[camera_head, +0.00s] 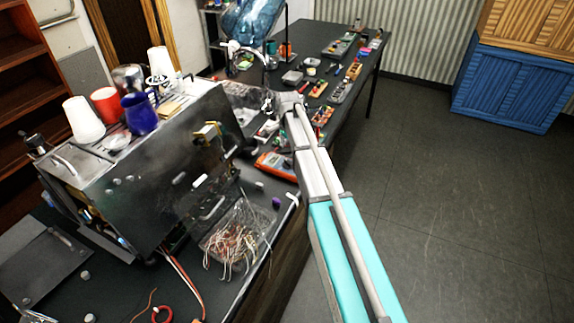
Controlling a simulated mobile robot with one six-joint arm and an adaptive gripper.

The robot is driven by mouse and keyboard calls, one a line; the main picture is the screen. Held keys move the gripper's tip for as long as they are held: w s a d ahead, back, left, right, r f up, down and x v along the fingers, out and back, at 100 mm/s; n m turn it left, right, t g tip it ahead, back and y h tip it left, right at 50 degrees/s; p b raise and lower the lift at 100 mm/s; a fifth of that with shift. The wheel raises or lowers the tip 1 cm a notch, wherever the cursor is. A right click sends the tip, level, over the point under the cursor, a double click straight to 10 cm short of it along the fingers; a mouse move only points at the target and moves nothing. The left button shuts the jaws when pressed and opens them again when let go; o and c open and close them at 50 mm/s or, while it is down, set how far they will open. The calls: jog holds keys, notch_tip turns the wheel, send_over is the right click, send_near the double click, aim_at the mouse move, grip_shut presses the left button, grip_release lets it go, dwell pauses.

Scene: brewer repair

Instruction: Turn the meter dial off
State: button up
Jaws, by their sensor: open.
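An orange meter (276,166) lies on the dark workbench, just left of my arm and right of the metal brewer. Its right end runs up to my arm's edge. Its dial is too small to make out, so I cannot tell its setting. My gripper (268,104) is open, beyond the meter and above the bench. It is apart from the meter in the picture and small against cluttered parts. I see nothing clearly held in it.
The metal brewer (140,165) stands at left with cups on top. A clear bin of wires (238,236) sits in front of the meter. Several small parts and tools cover the far bench (310,40).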

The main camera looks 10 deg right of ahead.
aim_at(288, 161)
jog(key=shift+f+b, duration=3.15)
jog(key=shift+f, duration=0.35)
jog(key=c, duration=1.1)
jog(key=shift+a, duration=0.1)
jog(key=shift+c, duration=0.3)
